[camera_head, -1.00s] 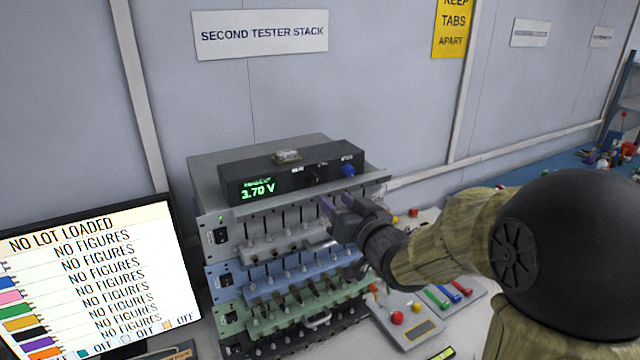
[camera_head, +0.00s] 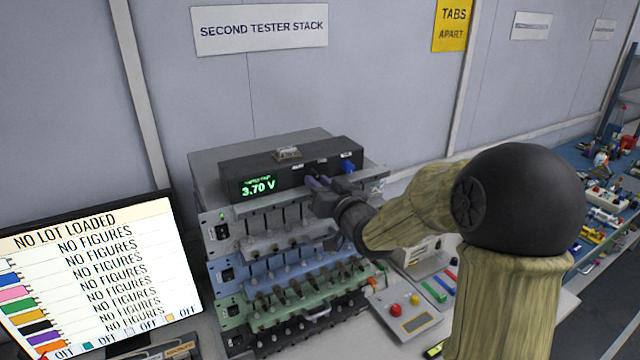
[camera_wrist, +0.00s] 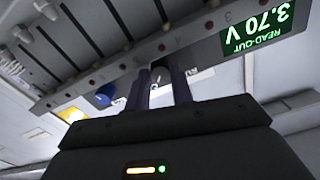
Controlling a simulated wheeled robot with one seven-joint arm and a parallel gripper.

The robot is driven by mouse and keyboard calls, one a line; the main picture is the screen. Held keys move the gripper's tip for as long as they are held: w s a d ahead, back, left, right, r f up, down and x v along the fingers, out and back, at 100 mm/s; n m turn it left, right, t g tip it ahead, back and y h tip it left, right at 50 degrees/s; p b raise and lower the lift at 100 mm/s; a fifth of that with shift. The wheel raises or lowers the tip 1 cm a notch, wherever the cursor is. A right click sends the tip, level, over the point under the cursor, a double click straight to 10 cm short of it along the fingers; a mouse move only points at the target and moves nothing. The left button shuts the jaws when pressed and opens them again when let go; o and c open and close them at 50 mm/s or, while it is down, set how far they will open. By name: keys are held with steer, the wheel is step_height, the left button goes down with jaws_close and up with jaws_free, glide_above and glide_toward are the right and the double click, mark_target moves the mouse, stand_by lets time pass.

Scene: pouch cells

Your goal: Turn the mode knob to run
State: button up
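The black read-out box (camera_head: 235,172) sits on top of the tester stack and shows 3.70 V in green. A blue knob (camera_head: 347,167) is at the right of its front; it also shows in the wrist view (camera_wrist: 105,94). My gripper (camera_head: 316,183) is at the box's front, left of the blue knob, and covers the place of a dark knob there. In the wrist view my gripper's two fingers (camera_wrist: 161,78) stand apart, with a gap between them at the box face. The knob labels are too small to read, so I cannot tell which is the mode knob or its setting.
The tester stack's grey shelf (camera_head: 372,173) juts out under the box. Blue, green and black tester units with clips lie below. A monitor (camera_head: 95,275) stands at the left. A panel with red and yellow buttons (camera_head: 408,318) lies at the right, below my arm.

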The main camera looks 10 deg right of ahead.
jaws_close()
steer(key=shift+c, duration=1.2)
jaws_free()
steer(key=shift+f+n+b, duration=0.15)
steer(key=shift+n+b, duration=0.25)
steer(key=shift+b, duration=0.25)
steer(key=shift+n+b, duration=4)
steer(key=shift+b, duration=1)
